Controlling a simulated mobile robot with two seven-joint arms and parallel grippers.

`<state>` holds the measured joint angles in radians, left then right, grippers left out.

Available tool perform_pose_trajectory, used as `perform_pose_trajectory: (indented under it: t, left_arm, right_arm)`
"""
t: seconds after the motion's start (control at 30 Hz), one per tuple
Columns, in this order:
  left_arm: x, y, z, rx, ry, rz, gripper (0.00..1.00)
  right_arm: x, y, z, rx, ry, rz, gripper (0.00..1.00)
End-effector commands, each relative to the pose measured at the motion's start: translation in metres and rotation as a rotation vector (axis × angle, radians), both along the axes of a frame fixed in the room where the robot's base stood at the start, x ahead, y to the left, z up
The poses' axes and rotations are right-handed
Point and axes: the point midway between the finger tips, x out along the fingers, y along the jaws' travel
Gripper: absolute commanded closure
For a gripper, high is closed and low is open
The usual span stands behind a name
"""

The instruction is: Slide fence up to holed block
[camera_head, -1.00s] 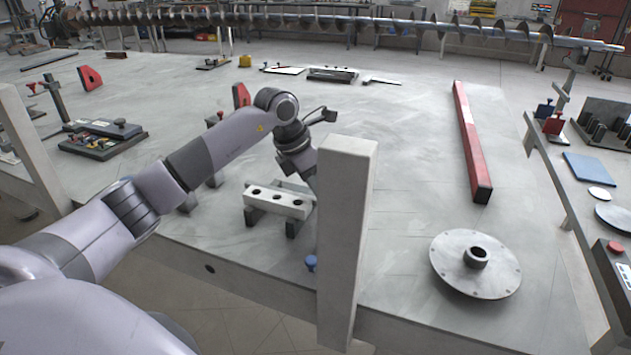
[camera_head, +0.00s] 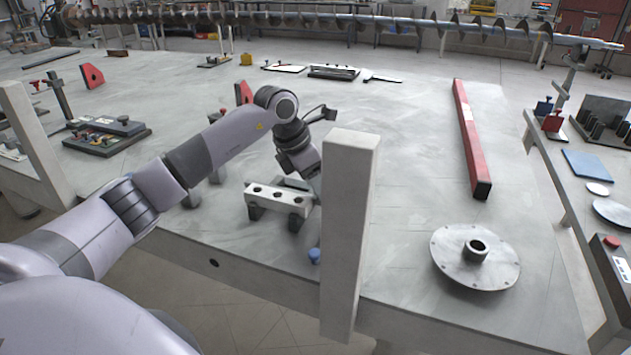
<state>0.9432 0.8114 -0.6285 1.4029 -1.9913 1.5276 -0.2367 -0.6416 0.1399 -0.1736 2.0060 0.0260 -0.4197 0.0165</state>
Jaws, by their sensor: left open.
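The holed block (camera_head: 279,199) is a pale bar with several dark round holes in its top, resting on dark feet near the table's front edge. Grey parts show just behind it; I cannot tell whether they are the fence. My left arm reaches over the table from the left and bends down behind the block's right end. My left gripper (camera_head: 314,188) is low there, largely hidden by a grey post, and open. Its fingertips and any contact are hidden. My right gripper is not in view.
The upright grey post (camera_head: 347,235) stands in front of the gripper. A flanged disc (camera_head: 475,259) and a long red bar (camera_head: 470,140) lie to the right. A blue knob (camera_head: 314,256) is below the block. The table's middle is clear.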

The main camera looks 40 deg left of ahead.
Motion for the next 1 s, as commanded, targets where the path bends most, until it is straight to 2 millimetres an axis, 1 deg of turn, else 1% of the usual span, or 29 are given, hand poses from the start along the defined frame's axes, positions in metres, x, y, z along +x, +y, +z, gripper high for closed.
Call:
perform_pose_trajectory:
  t: [0.17,0.33,0.5,0.6,1.0]
  left_arm:
    - [-0.007,0.005,0.021,0.002,-0.004,0.001,0.5]
    - [-0.016,0.011,0.048,0.002,-0.005,0.001,0.5]
    - [-0.022,0.014,0.062,0.001,-0.002,-0.001,0.5]
    - [-0.023,0.014,0.065,0.001,0.0,0.0,0.5]
    - [-0.023,0.014,0.065,0.0,0.0,0.0,0.5]
  right_arm:
    - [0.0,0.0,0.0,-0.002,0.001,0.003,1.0]
    - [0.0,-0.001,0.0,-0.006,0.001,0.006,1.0]
    - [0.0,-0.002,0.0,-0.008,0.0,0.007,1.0]
    - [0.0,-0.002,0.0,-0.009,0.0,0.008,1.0]
    - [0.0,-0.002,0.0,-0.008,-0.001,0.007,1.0]
